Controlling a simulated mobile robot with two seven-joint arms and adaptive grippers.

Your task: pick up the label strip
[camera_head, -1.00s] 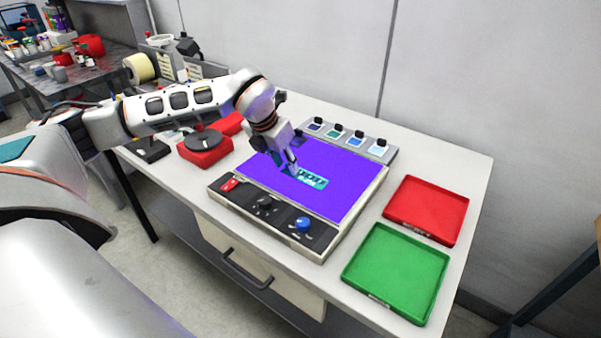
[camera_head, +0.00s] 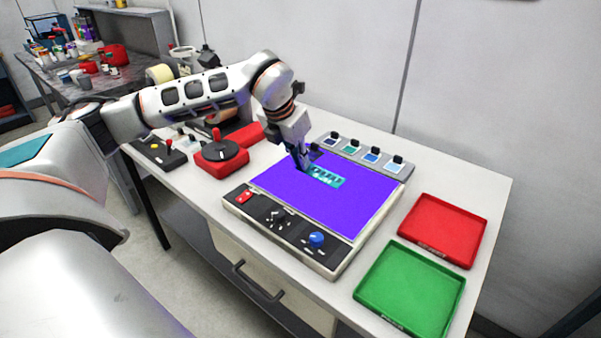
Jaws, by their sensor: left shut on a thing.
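The label strip (camera_head: 326,177) is a small teal piece with pale markings. It shows against the purple lit panel (camera_head: 350,210) of the rewinder's light box. My left gripper (camera_head: 304,166) is shut on the strip's left end, with the fingers pointing down. The strip seems to be a little above the panel, but the gap is hard to judge. The fingers hide the strip's left end. My right gripper is not in view.
A red tray (camera_head: 443,229) and a green tray (camera_head: 412,287) lie empty at the right. Behind the panel is a row of several colour samples (camera_head: 372,153). A red base with a black disc (camera_head: 221,153) stands at the left.

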